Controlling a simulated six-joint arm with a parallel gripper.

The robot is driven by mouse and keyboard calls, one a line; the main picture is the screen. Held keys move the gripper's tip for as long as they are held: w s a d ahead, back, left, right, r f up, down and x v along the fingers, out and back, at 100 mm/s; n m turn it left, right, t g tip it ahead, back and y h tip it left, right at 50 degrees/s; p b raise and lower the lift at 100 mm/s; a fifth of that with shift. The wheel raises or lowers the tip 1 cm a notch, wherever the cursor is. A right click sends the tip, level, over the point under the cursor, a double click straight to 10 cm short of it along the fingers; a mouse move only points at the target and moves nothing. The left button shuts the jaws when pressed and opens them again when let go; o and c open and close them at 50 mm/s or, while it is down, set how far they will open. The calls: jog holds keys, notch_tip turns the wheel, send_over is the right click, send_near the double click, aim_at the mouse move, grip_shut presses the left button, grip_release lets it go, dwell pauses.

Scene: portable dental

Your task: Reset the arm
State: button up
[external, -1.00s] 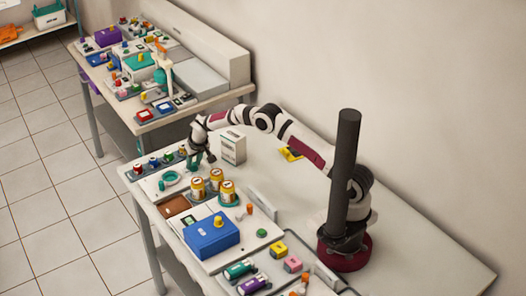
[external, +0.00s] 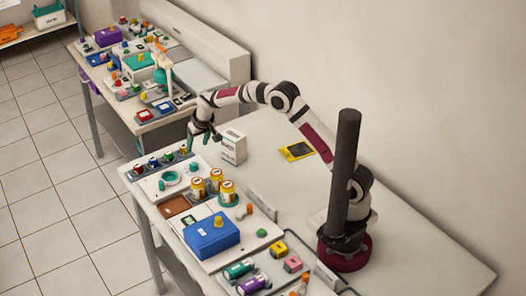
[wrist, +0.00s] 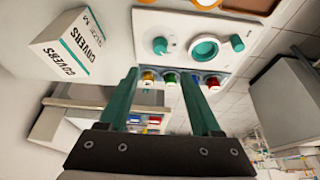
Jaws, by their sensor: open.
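My gripper (external: 207,138) is open and empty, above the far end of the white workbench (external: 270,138). It hangs left of the white box and above a white panel with a teal ring (external: 171,178). In the wrist view its two teal fingers (wrist: 160,78) stand wide apart with nothing between them. Beyond them, the panel (wrist: 180,24) carries a teal knob (wrist: 160,45) and the teal ring (wrist: 204,47), with several coloured caps along its edge. My arm is raised and bent, reaching across the bench.
The white "COVERS" box (external: 233,147) stands beside the gripper. Amber jars (external: 228,193), a blue case (external: 211,236) and a yellow packet (external: 296,151) sit on the bench. A second cluttered bench (external: 160,123) stands behind. The bench's wall side is mostly clear.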

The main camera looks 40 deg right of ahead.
jog(key=v, duration=0.3)
jog(key=shift+r, duration=0.15)
jog(key=s+d+r+m+g, duration=0.15)
jog(key=s+d+r, duration=0.25)
jog(key=s+d, duration=0.45)
jog(key=s+d+r+m+g, duration=0.15)
jog(key=s+d+r, duration=0.3)
jog(key=s, duration=0.75)
jog(key=s+d+f+m+g+y, duration=0.1)
jog(key=s+f, duration=0.1)
jog(key=s, duration=0.7)
jog(key=s+d+f+m, duration=0.1)
jog(key=s+f, duration=0.1)
jog(key=s, duration=0.8)
jog(key=shift+s+d+m+g+y, duration=0.15)
jog(key=shift+s+m+g+y, duration=0.15)
jog(key=shift+g+y, duration=0.1)
jog(key=shift+f, duration=0.1)
